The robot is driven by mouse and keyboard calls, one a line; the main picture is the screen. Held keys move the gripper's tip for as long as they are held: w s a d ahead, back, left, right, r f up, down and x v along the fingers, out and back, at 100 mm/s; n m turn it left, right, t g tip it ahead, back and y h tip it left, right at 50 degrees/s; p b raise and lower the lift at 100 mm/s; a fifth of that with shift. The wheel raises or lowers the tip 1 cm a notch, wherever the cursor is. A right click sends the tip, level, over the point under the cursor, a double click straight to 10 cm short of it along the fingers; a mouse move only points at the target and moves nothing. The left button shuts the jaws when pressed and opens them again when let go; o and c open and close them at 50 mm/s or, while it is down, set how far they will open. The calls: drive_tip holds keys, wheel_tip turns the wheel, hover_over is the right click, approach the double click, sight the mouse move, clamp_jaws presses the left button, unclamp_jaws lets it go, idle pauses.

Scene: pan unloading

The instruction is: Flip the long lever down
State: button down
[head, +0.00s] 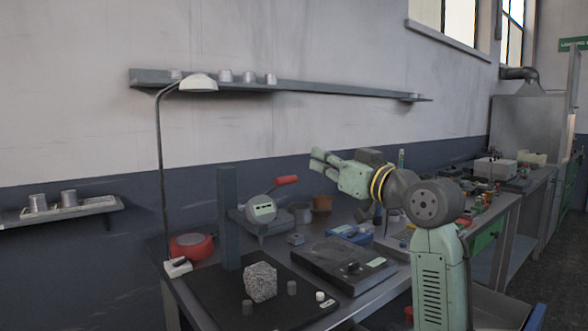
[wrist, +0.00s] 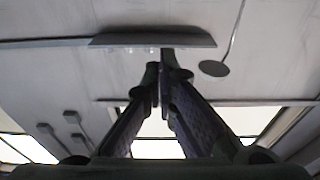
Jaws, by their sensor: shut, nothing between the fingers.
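A long lever with a red grip (head: 286,180) sticks out to the upper right from a light-coloured machine with a round dial (head: 262,209) on the bench. The lever is raised. My gripper (head: 317,160) is above and to the right of the red grip, apart from it in the head view, and points left. In the wrist view my gripper's two fingers (wrist: 164,68) are together at the tips with nothing between them. The lever is not seen in the wrist view.
The bench holds a grey post (head: 229,218), a rough grey stone block (head: 261,282) on a dark plate, a red round container (head: 191,246) and a dark flat device (head: 338,263). A desk lamp (head: 198,83) stands at the left. A wall shelf (head: 300,88) runs above.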

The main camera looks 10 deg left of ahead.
drive_tip(key=shift+w+a, duration=0.1)
drive_tip(key=r+p+x, duration=0.1)
drive_tip(key=p+x, duration=0.3)
drive_tip(key=x, duration=0.5)
wheel_tip(320, 180, down, 5)
drive_tip(key=shift+r+p, duration=0.1)
drive_tip(key=shift+p, duration=0.25)
